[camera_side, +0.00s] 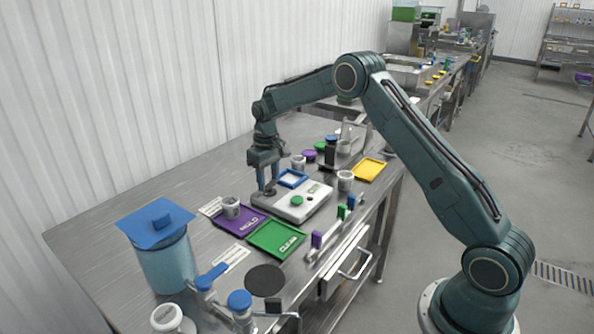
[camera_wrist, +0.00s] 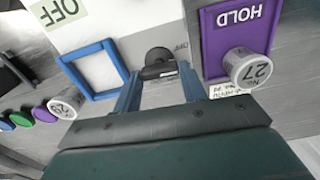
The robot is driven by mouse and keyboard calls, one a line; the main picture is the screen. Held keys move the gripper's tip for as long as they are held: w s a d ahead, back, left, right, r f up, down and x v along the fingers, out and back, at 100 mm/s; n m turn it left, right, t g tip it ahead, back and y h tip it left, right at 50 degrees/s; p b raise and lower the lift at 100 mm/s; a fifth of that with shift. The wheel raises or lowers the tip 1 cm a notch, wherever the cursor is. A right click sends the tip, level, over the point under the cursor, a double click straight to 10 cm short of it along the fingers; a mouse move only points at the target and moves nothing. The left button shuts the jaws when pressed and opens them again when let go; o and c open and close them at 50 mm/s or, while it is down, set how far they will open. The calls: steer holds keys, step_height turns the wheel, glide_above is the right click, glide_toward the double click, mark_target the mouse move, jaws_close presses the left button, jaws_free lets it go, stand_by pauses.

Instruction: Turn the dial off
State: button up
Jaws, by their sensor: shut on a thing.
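My gripper (camera_side: 267,189) points down at the back left corner of a white scale (camera_side: 300,213). In the wrist view its two fingers (camera_wrist: 160,74) are closed around a small dark dial (camera_wrist: 158,56) on the scale's edge. The dial's round top shows beyond the fingers; its pointer direction is hard to tell. A blue square frame (camera_wrist: 95,68) is beside the dial.
A purple HOLD tray (camera_side: 238,220) and a green CLEAR tray (camera_side: 276,239) lie nearby, with a yellow tray (camera_side: 369,169) behind. A cup marked 27 (camera_wrist: 248,68) stands by the purple tray, and a cup marked 29 (camera_wrist: 66,106) is on the other side.

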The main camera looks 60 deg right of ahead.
mark_target(268, 182)
steer(key=shift+w+n, duration=0.1)
steer(key=shift+n, duration=2.2)
steer(key=o, duration=1)
steer(key=shift+r, duration=0.1)
step_height(268, 182, up, 14)
steer(key=shift+f, duration=0.15)
steer(key=shift+a, duration=0.1)
